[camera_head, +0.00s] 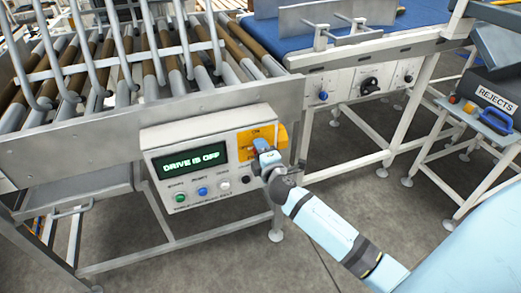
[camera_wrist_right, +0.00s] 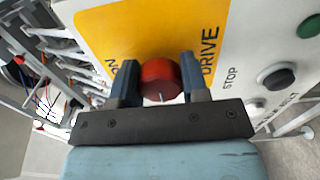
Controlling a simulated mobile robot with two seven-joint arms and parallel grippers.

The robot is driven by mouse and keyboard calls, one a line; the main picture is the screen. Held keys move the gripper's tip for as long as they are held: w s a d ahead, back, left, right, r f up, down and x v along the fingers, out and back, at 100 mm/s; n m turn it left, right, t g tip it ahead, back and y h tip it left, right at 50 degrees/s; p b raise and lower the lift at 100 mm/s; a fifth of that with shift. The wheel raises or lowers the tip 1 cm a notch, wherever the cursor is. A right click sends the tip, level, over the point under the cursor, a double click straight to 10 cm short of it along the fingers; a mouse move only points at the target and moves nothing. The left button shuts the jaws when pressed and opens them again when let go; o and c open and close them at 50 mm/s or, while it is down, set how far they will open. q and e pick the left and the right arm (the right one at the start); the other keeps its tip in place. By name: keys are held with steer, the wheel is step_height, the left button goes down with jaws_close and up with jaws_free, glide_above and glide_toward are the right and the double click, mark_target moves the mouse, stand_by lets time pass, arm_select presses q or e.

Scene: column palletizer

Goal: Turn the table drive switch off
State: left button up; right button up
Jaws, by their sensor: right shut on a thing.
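The drive switch is a red rotary knob (camera_wrist_right: 160,80) on a yellow plate (camera_wrist_right: 120,32) marked "DRIVE". A light mark on the knob points down in the right wrist view. My right gripper (camera_wrist_right: 153,82) is shut on the knob, one finger on each side. In the head view my right gripper (camera_head: 262,150) covers the knob and part of the yellow plate (camera_head: 246,137). My left gripper is not in view.
The roller table (camera_head: 110,115) is behind the box. A blue conveyor (camera_head: 405,25) is at the back right. A cart with a "REJECTS" bin (camera_head: 495,95) stands at right.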

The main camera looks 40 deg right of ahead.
steer(key=o, duration=0.9)
steer(key=b+v, duration=0.1)
steer(key=v, duration=1.3)
steer(key=shift+f, duration=0.1)
